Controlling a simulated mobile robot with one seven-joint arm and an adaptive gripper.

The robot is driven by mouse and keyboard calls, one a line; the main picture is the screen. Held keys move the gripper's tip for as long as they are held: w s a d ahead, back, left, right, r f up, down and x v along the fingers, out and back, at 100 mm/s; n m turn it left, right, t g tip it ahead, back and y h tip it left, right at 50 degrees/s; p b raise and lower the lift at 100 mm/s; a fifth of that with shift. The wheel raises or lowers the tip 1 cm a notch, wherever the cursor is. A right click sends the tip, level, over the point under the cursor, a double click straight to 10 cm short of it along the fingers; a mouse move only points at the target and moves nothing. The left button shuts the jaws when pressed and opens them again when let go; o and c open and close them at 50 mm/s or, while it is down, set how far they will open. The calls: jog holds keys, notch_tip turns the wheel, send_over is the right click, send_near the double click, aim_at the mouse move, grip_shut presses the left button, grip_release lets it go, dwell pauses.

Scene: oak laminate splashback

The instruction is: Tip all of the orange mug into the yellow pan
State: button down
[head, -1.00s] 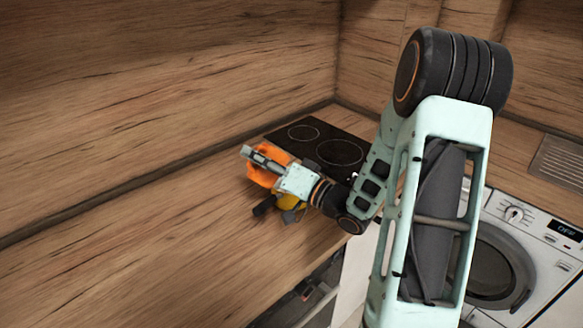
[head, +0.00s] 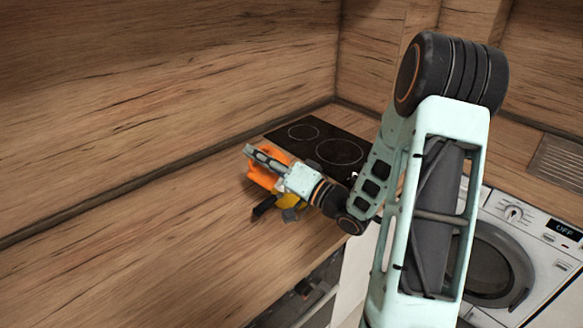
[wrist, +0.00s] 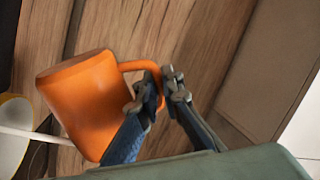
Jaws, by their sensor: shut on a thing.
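The orange mug (head: 260,177) is tilted and held over the counter at the near side of the hob. In the wrist view the mug (wrist: 88,100) lies left of my gripper (wrist: 168,86), whose fingers are shut on its handle. The mug's inside is hidden. The yellow pan (head: 287,201) is mostly hidden behind the mug and my gripper (head: 262,158). A yellow-rimmed edge of the pan (wrist: 9,150) shows at the wrist view's left. A pale strip runs between the mug and that edge; I cannot tell whether it is poured contents.
A black hob (head: 338,150) lies just beyond the mug. The wooden counter (head: 150,250) is clear to the left, with a wooden splashback behind. A white washing machine (head: 500,260) stands at the right.

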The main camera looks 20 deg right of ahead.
jog(key=shift+w+d+m+p, duration=0.3)
jog(key=shift+d+m+p, duration=0.3)
jog(key=shift+m, duration=0.5)
dwell(0.4)
jog(key=shift+w+d+r+m+t+h+p, duration=0.3)
jog(key=shift+d+r+m+t+p, duration=0.3)
jog(key=shift+m+p, duration=0.5)
jog(key=shift+w+d+r+m+p, duration=0.35)
jog(key=shift+d+m+p, duration=0.1)
jog(key=shift+d+p, duration=0.15)
jog(key=shift+w+d+r+m+p, duration=0.2)
jog(key=shift+w+d+m+p, duration=0.1)
jog(key=shift+d+m+p, duration=0.25)
dwell(0.4)
jog(key=shift+w+d+r+m+h+p, duration=0.3)
jog(key=shift+d+m+p, duration=0.3)
jog(key=shift+m+p, duration=0.15)
jog(key=shift+w+d+r+m+h+p, duration=0.2)
jog(key=shift+w+d+m+h+p, duration=0.1)
jog(key=shift+d+m+p, duration=0.4)
dwell(0.6)
